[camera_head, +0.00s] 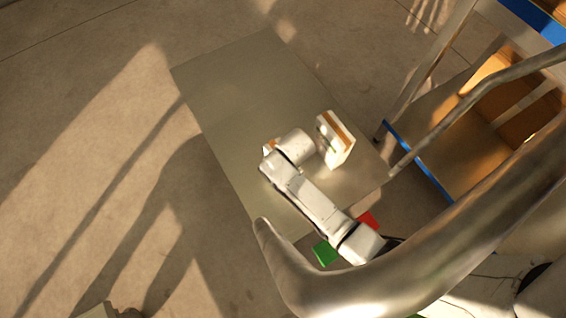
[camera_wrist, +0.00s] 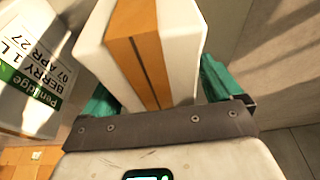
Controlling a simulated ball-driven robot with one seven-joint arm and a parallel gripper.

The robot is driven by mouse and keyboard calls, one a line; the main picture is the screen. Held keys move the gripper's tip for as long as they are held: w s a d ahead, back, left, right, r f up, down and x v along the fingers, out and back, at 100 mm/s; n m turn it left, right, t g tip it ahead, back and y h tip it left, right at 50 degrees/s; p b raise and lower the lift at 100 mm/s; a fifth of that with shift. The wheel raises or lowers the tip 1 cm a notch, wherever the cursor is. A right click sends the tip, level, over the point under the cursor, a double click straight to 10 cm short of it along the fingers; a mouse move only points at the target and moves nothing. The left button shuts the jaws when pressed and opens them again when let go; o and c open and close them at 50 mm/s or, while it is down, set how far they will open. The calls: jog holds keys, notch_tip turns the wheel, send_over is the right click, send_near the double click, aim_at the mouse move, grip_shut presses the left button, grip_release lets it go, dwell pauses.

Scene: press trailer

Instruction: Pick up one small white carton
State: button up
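A white carton with an orange-brown stripe (camera_wrist: 140,48) stands between my gripper's two teal fingers (camera_wrist: 162,92) in the wrist view. The fingers are spread wide near the ends of the gripper bar, one along each side of the carton. A narrow gap seems to show at the right finger; contact on the left cannot be told. In the head view my arm hides most of this carton (camera_head: 268,146). A second white carton (camera_head: 335,140) stands beside it on the grey surface. Its label with green and date print shows at left in the wrist view (camera_wrist: 30,85).
The flat grey sheet or table (camera_head: 245,90) is bare toward its upper left. A metal-framed rack with wooden shelves (camera_head: 440,150) stands close at the right.

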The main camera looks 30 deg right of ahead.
grip_shut()
dwell(0.7)
jog(key=shift+w+r, duration=0.1)
jog(key=shift+r, duration=0.05)
